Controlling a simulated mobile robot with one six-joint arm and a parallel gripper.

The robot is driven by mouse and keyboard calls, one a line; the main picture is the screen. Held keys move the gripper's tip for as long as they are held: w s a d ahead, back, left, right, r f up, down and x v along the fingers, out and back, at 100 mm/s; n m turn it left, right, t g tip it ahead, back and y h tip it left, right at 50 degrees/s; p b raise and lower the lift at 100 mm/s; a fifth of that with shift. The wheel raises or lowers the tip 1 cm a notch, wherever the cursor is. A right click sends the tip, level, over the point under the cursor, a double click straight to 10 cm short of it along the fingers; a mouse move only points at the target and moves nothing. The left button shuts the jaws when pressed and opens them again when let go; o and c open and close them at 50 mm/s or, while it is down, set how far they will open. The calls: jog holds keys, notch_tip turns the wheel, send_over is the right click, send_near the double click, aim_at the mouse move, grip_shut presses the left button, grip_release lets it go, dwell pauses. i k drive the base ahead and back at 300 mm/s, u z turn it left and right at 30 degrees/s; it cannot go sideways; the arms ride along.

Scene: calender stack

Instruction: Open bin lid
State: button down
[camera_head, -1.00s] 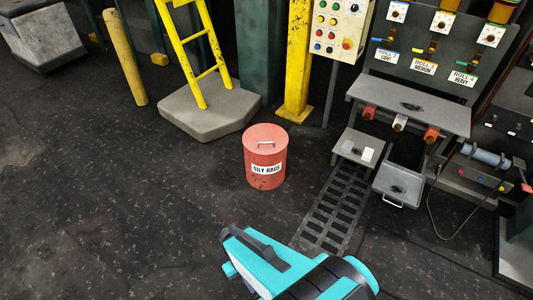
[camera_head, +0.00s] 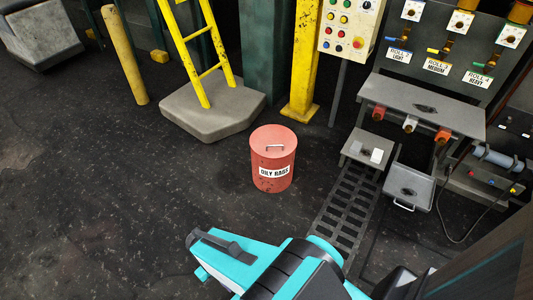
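A red cylindrical bin (camera_head: 272,183) labelled "OILY RAGS" stands upright on the dark floor near the middle of the view. Its round lid (camera_head: 285,136) is on top and shut, with a small metal handle (camera_head: 274,147) on it. My teal and black arm shows at the bottom of the view, below the bin and apart from it. My gripper's fingertips cannot be made out.
A concrete block (camera_head: 215,112) with a yellow ladder stands behind the bin, with a yellow column (camera_head: 302,60) beside it. A floor grate (camera_head: 345,210), a small grey table (camera_head: 358,148) and a control panel console (camera_head: 430,110) are at right. The floor at left is open.

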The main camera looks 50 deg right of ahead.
aim_at(271, 142)
jog(key=u, duration=0.05)
jog(key=i, duration=0.95)
jog(key=z, duration=0.3)
